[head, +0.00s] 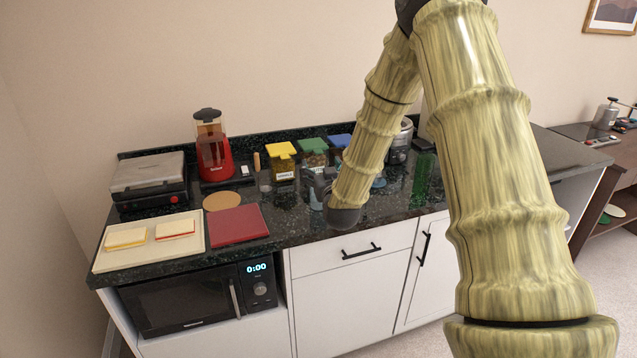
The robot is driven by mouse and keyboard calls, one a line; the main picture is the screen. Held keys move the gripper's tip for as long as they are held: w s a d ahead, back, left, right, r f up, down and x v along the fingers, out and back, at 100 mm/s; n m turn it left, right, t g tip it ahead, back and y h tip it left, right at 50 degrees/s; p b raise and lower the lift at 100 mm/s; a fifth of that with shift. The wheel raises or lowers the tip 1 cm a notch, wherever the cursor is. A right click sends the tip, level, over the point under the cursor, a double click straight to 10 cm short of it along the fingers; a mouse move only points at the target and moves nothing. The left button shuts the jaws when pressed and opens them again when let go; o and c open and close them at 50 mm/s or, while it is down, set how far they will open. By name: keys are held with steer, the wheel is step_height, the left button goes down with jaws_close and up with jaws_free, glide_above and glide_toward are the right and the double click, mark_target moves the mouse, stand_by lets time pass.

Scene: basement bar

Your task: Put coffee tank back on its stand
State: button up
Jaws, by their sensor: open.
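My gripper (318,190) is over the dark stone counter, at the far end of my arm and partly hidden by its wrist. It is open; I cannot make out anything held in it. A red appliance (215,158) with a clear amber container (208,129) and dark lid on top stands at the back left, well apart from my gripper. A silver and black machine (399,148) stands behind my arm, partly hidden. I cannot tell for sure which of these is the coffee tank or its stand.
Jars with yellow (281,150), green (313,146) and blue (340,141) lids stand behind my gripper. A sandwich press (148,178), a bread-topped board (108,261) and a red board (237,226) fill the counter's left. A green bottle (422,178) stands right of my wrist.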

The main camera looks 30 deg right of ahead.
mark_target(321, 164)
steer(key=shift+p+x, duration=0.45)
steer(key=shift+x, duration=1.3)
steer(key=shift+r, duration=0.1)
steer(key=shift+c, duration=0.4)
jaws_close()
steer(key=shift+r, duration=0.15)
